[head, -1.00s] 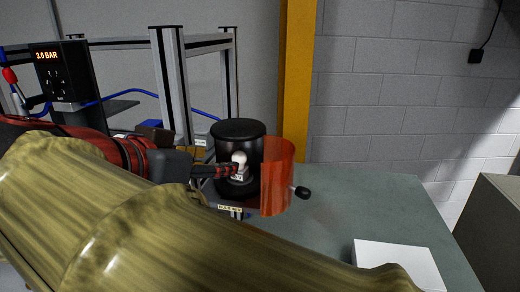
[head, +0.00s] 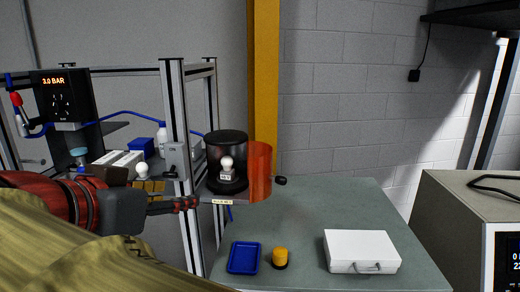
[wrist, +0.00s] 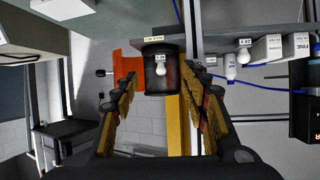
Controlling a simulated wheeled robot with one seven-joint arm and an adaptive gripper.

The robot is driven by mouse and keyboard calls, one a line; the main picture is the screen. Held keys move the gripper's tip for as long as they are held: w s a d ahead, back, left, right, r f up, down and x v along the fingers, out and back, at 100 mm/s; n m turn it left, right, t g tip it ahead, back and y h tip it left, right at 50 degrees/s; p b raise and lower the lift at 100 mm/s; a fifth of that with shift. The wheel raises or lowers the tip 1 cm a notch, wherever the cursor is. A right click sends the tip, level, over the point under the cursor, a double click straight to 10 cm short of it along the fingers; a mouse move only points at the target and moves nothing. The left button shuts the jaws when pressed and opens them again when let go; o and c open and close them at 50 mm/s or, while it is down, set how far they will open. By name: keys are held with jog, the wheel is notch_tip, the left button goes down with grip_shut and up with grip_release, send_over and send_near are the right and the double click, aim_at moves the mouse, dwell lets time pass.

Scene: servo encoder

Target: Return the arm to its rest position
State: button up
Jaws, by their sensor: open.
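My gripper (head: 184,197) is at the left in the head view, its fingers pointing right toward the black cylindrical unit (head: 226,145). In the wrist view my gripper (wrist: 158,76) has its two fingers spread wide with nothing between them. Beyond the fingertips is the black unit (wrist: 157,54), with a white ball knob (wrist: 160,69) on its front; the knob also shows in the head view (head: 227,162). The fingers are apart from the knob. An orange see-through guard (head: 261,172) stands at the unit's right side in the head view. My forearm hides the lower left.
A metal frame (head: 172,110) and a pressure display box (head: 59,95) stand at the left. The green table (head: 310,210) holds a blue tray (head: 244,258), a yellow-topped cylinder (head: 280,257) and a white case (head: 360,249). A grey instrument (head: 462,215) stands at the right. The table's middle is clear.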

jog(key=s+a+f+n+g+y, duration=0.2)
jog(key=s+a+f+n, duration=0.15)
jog(key=f+n, duration=0.55)
jog(key=s+d+f+n+g+b, duration=0.1)
jog(key=d+f+g, duration=0.1)
jog(key=f, duration=0.3)
jog(key=s+d+f+n+g+b, duration=0.1)
jog(key=d+f, duration=0.2)
jog(key=f, duration=0.3)
jog(key=s+d+f+m+b, duration=0.2)
jog(key=d+f+b, duration=0.1)
jog(key=d+f, duration=0.5)
jog(key=s+d+f+m+g+b, duration=0.1)
jog(key=d+f+m+b, duration=0.2)
jog(key=d+f, duration=0.4)
jog(key=s+d+f+m+y+b, duration=0.1)
jog(key=d+f+b, duration=0.4)
jog(key=d, duration=1.2)
notch_tip(320, 180, down, 4)
jog(key=shift+s+d+r+m+g, duration=0.2)
jog(key=shift+s+m+g, duration=0.2)
jog(key=shift+s+m, duration=0.55)
